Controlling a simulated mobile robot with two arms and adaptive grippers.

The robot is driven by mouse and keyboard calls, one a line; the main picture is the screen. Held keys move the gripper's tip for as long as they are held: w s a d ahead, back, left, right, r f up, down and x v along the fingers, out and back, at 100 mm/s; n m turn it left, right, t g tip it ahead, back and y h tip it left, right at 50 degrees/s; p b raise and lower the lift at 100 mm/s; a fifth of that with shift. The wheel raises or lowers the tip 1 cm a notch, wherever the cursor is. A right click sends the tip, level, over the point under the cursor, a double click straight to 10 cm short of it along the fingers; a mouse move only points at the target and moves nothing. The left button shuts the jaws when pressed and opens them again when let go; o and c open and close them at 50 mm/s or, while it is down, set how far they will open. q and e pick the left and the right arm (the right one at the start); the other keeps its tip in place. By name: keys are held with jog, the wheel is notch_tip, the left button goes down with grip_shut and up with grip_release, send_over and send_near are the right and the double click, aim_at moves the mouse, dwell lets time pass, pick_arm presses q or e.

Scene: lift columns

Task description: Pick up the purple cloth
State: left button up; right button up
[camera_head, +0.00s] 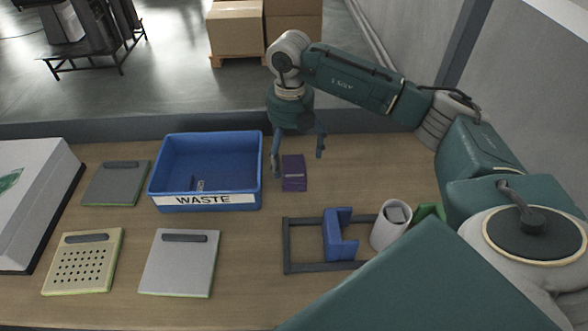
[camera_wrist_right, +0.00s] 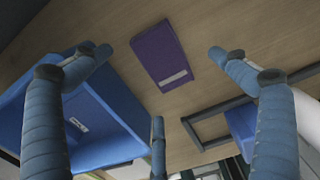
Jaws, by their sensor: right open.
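The purple cloth (camera_head: 293,173) lies flat on the wooden table, just right of the blue waste bin. It is a small folded rectangle with a pale label strip, and it also shows in the right wrist view (camera_wrist_right: 161,54). My right gripper (camera_head: 297,152) is open above the cloth, with its fingers spread to either side of it in the head view. In the right wrist view the fingers are apart and empty, and the cloth lies beyond them, not touched as far as I can see. My left gripper is not in view.
The blue bin (camera_head: 206,203) marked WASTE stands left of the cloth. A dark frame (camera_head: 288,247) with a blue holder (camera_head: 333,235) and a white cylinder (camera_head: 390,224) is in front to the right. Several flat panels (camera_head: 180,265) and a white box (camera_head: 32,190) lie left.

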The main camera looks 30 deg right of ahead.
aim_at(289, 169)
jog(key=shift+f+p, duration=0.3)
jog(key=shift+f, duration=0.1)
jog(key=f, duration=0.1)
jog(key=f+p, duration=0.1)
jog(key=f, duration=0.1)
jog(key=shift+a+f, duration=0.25)
jog(key=shift+a, duration=0.1)
jog(key=shift+f, duration=0.45)
jog(key=shift+c, duration=0.2)
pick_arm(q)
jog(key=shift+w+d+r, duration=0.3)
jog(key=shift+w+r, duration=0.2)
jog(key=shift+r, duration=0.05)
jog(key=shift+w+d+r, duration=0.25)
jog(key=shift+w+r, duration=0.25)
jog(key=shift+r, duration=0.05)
pick_arm(e)
jog(key=c, duration=1.2)
